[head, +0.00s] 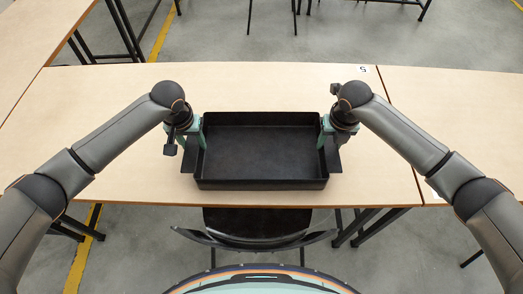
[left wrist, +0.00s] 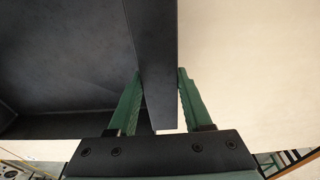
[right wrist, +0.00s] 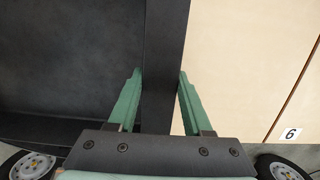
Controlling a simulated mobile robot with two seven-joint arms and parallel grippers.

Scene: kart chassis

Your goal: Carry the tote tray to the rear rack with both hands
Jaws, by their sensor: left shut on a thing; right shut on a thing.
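The black tote tray (head: 262,183) is empty and sits level on or just above a pale wooden table; I cannot tell whether it touches the top. My left gripper (head: 203,140) is shut on the tray's left wall, and the left wrist view (left wrist: 160,85) shows its green fingers on both sides of that wall. My right gripper (head: 323,138) is shut on the right wall, one finger inside and one outside, as in the right wrist view (right wrist: 160,85). The tray wall also shows in the left wrist view (left wrist: 152,50) and the right wrist view (right wrist: 165,50). No rack is recognisable.
The pale table (head: 270,85) is otherwise bare around the tray. A dark chair (head: 258,222) stands at its near edge, in front of me. Another table (head: 35,35) adjoins at the left. Grey floor with yellow lines and table legs lies beyond. Wheels (right wrist: 33,166) show low in the right wrist view.

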